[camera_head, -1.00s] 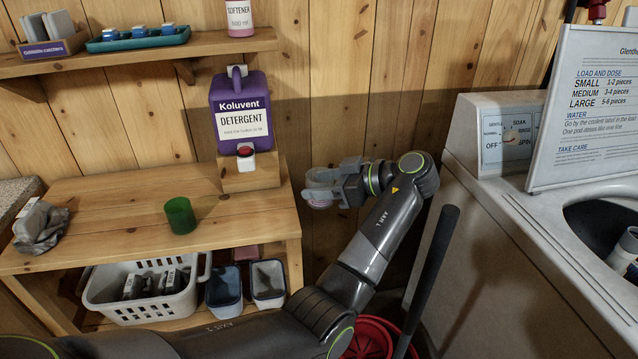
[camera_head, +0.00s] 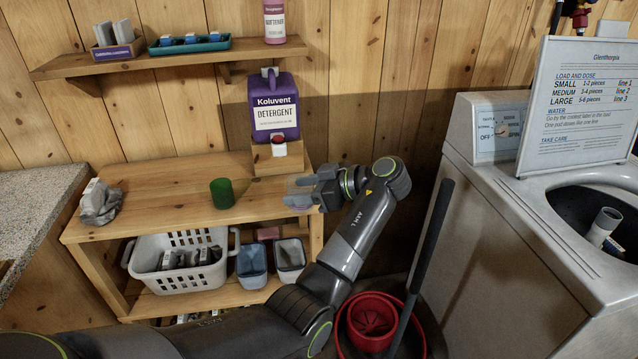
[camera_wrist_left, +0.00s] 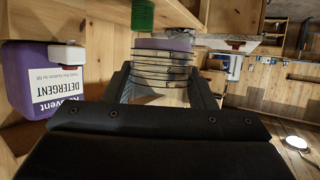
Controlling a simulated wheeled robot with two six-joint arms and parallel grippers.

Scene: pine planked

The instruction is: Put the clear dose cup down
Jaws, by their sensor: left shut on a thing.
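The clear dose cup (camera_head: 299,200) is between the fingers of my left gripper (camera_head: 303,190), which is shut on it. It looks about upright, with a purple layer low in it. In the left wrist view, which is upside down, the cup (camera_wrist_left: 160,72) shows dark measuring lines between the fingers (camera_wrist_left: 160,85). In the head view the cup appears at the right end of the wooden bench (camera_head: 165,180), in front of the detergent stand. I cannot tell its exact height above the bench top. My right gripper is not in view.
The purple detergent jug (camera_head: 273,105) stands on a wooden block behind the gripper. A green cup (camera_head: 222,193) and a grey cloth-like bundle (camera_head: 98,205) are on the bench. Bare bench top lies between the green cup and the gripper. A white washer (camera_head: 490,215) is at right.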

